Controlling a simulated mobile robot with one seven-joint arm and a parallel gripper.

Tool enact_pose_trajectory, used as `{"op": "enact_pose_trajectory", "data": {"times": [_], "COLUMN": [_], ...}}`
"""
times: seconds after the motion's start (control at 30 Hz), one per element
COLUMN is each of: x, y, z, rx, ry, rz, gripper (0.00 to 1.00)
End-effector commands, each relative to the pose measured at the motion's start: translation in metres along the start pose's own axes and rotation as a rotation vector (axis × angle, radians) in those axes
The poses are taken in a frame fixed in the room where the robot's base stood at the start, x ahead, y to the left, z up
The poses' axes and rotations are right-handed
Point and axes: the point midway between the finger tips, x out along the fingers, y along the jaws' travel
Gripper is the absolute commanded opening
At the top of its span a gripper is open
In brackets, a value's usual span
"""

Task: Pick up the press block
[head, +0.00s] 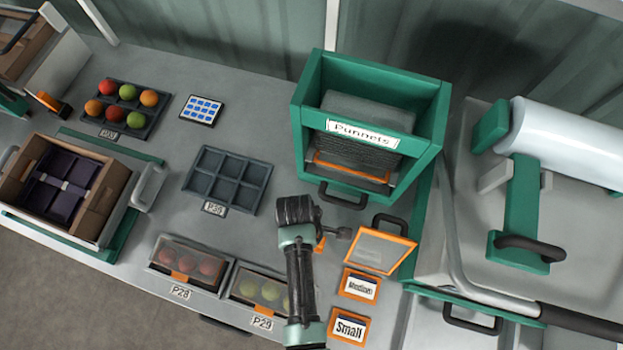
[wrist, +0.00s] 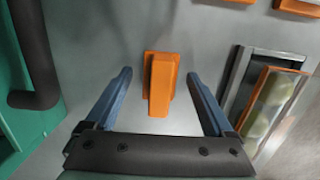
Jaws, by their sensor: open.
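The orange press block (wrist: 160,82), a narrow upright part on a wider flat base, stands on the grey bench in the wrist view. My gripper (wrist: 159,74) is open, with one blue finger on each side of the block and clear gaps between. Nothing is held. In the head view my gripper (head: 340,232) is over the bench in front of the green Punnets holder; only a small orange piece of the block (head: 320,243) shows beside it, the rest hidden behind my arm.
The Punnets holder (head: 297,115) with its black handle stands just behind. An orange-framed lid (head: 381,250) and the Medium (head: 360,285) and Small (head: 348,327) cards lie to the right. Tray P29 (head: 233,283) is at the left front, and the empty P30 tray (head: 228,178) is further left.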

Motion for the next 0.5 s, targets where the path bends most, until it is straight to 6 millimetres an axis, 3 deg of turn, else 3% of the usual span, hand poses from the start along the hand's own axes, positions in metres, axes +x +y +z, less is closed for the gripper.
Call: {"op": "enact_pose_trajectory", "data": {"times": [0.27, 0.5], "x": [0.0028, 0.0027], "y": [0.0003, 0.0001], "z": [0.0002, 0.0002], "rx": [0.001, 0.0], "ry": [0.0, 0.0], "rz": [0.001, 0.001], "gripper": [0.88, 0.44]}}
